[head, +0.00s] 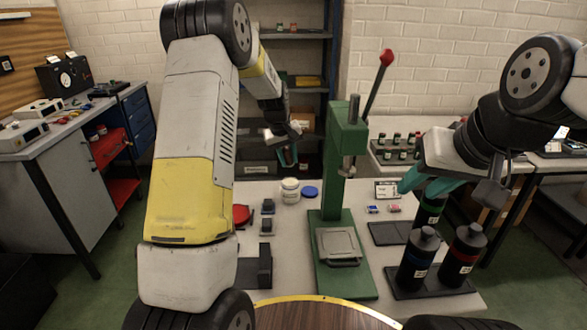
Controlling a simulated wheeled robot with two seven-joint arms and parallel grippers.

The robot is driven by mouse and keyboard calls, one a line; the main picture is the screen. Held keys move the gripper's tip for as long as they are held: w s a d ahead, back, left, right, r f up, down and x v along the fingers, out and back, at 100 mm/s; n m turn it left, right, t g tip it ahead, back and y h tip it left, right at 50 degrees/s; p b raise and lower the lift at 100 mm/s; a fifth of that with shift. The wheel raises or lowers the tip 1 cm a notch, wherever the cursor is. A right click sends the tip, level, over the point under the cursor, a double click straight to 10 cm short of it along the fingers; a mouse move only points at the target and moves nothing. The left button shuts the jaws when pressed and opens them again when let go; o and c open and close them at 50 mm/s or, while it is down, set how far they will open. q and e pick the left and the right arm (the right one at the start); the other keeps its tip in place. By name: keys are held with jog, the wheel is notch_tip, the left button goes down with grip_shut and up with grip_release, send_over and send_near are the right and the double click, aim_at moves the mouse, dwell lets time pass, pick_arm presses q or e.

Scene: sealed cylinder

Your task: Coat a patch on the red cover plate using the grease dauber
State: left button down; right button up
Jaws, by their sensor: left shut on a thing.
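The red cover plate (241,214) lies on the pale bench, mostly hidden behind my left arm. My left gripper (288,157) is above the back of the bench, apart from the plate and to its upper right. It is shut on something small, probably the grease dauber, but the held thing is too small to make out. An open white jar (290,190) stands below the gripper, with a blue lid (309,192) lying beside it. My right gripper (428,184) has its teal fingers apart, above a black bottle with a green band (431,208); I see nothing held in it.
A green press (340,205) with a red-knobbed lever stands mid-bench, between my grippers. Black bottles with blue (418,258) and red (465,256) bands stand on a dark tray at the right. Small black blocks (267,207) sit right of the plate.

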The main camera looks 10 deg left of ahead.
pick_arm(q)
jog(key=shift+w+f, duration=0.2)
jog(key=shift+f, duration=0.1)
send_over(291, 182)
jog(key=s, duration=0.1)
jog(key=shift+s+a+f, duration=0.1)
jog(key=shift+a+f, duration=0.05)
jog(key=shift+f, duration=1.15)
jog(key=shift+a+f, duration=0.15)
jog(key=shift+f, duration=1.15)
jog(key=shift+f, duration=0.7)
jog(key=shift+r, duration=3.6)
jog(key=shift+f, duration=0.1)
